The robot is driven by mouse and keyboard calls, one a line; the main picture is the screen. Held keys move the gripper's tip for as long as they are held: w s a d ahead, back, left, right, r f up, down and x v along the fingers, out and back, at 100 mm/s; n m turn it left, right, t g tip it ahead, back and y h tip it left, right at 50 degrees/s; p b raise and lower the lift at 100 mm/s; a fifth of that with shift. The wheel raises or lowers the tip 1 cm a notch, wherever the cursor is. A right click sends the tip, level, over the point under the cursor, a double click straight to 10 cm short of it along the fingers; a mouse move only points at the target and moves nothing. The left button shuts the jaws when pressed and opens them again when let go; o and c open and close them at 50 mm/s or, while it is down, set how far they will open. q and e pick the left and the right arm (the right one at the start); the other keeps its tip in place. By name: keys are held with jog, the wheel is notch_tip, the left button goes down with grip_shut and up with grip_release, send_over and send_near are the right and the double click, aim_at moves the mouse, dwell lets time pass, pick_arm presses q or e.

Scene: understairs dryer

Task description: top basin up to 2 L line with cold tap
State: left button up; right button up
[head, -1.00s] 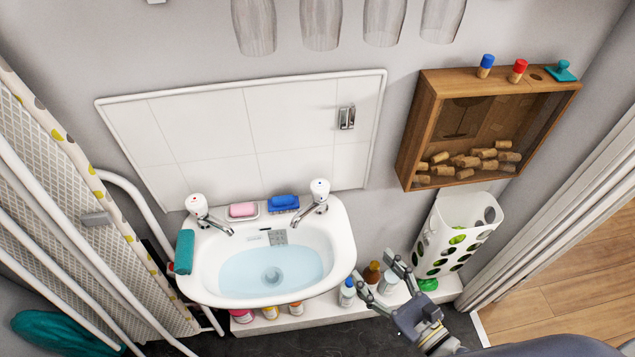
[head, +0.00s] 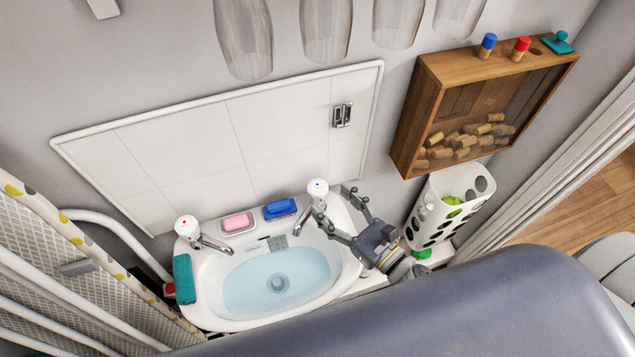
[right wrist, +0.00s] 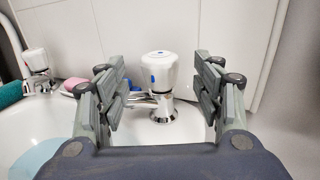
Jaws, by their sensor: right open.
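The white basin (head: 343,268) holds a pool of pale blue water (head: 275,280) above its drain. A small mark on its back wall is too small to read. The cold tap (head: 317,190), with a blue dot on its white knob, stands at the basin's back right; no stream shows from its spout. My right gripper (head: 334,206) is open and empty at the right of this tap. In the right wrist view the cold tap's knob (right wrist: 159,70) stands ahead, between the two open fingers (right wrist: 160,92), with no contact visible. My left gripper is not in view.
The other tap (head: 188,230) stands at the back left. A pink soap (head: 237,222) and a blue brush (head: 279,209) lie between the taps. A teal cloth (head: 183,278) hangs over the left rim. A white perforated holder (head: 447,208) is right of my gripper.

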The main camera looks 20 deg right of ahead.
aim_at(325, 195)
jog(key=x, duration=0.3)
jog(key=shift+w+a+r+p, duration=0.1)
jog(key=shift+w+a+p, duration=0.05)
jog(key=shift+w+p, duration=0.2)
jog(key=shift+x, duration=1.05)
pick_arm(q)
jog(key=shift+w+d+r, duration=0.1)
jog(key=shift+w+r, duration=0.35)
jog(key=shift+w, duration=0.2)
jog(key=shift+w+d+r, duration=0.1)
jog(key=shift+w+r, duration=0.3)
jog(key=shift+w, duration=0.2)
pick_arm(e)
jog(key=c, duration=1.1)
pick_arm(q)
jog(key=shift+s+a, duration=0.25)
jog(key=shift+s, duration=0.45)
